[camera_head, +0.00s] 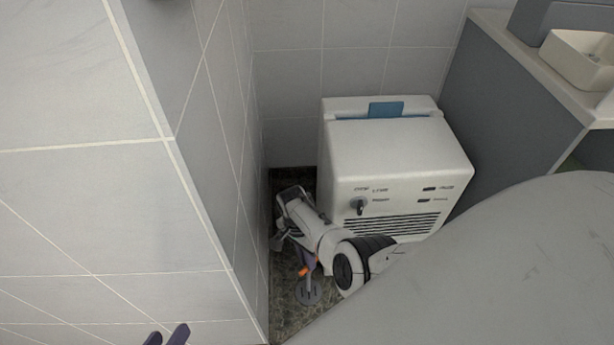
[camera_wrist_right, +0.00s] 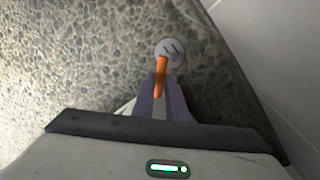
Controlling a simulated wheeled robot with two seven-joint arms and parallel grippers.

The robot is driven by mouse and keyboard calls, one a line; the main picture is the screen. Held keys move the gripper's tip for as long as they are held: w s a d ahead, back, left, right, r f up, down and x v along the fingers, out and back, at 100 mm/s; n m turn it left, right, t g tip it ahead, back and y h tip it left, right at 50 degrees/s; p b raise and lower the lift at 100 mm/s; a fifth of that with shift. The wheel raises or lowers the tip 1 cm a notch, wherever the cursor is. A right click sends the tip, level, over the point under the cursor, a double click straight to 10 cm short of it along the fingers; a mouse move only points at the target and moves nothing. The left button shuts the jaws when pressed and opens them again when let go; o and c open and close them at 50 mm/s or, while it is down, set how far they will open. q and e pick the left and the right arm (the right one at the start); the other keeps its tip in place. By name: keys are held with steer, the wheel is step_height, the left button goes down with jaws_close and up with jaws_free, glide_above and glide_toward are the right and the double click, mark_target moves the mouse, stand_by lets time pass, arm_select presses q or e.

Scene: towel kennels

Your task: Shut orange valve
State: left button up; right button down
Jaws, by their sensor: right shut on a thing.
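The orange valve (camera_head: 304,271) is low in the narrow floor gap between the tiled wall and the white machine. In the right wrist view its orange handle (camera_wrist_right: 161,76) lies between my purple fingers, above a grey round disc (camera_wrist_right: 171,48). My right gripper (camera_head: 310,262) reaches down there and is shut on the orange handle; its fingertips (camera_wrist_right: 160,98) show in the wrist view. My left gripper (camera_head: 167,335) shows only as two fingertips at the bottom edge of the head view, apart and empty, far from the valve.
The white machine (camera_head: 395,160) with a knob and vents stands right of my right arm. A tiled wall (camera_head: 215,130) stands close on the left. A grey counter (camera_head: 515,100) with a white basin (camera_head: 580,58) is at the right. Bare pebbled floor (camera_wrist_right: 70,60) surrounds the valve.

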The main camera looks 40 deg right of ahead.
steer(key=m, duration=0.3)
steer(key=shift+s+d+m+y, duration=0.1)
steer(key=shift+m+y, duration=0.3)
steer(key=m, duration=0.3)
steer(key=shift+p, duration=0.3)
arm_select(q)
steer(key=shift+s+a+f+g, duration=0.15)
steer(key=shift+f+g, duration=0.15)
steer(key=shift+f, duration=0.1)
arm_select(e)
steer(key=shift+m+y, duration=0.4)
steer(key=shift+m, duration=0.4)
arm_select(q)
steer(key=shift+f, duration=0.1)
arm_select(e)
steer(key=c, duration=1.8)
jaws_free()
steer(key=shift+d, duration=0.1)
steer(key=shift+o, duration=0.2)
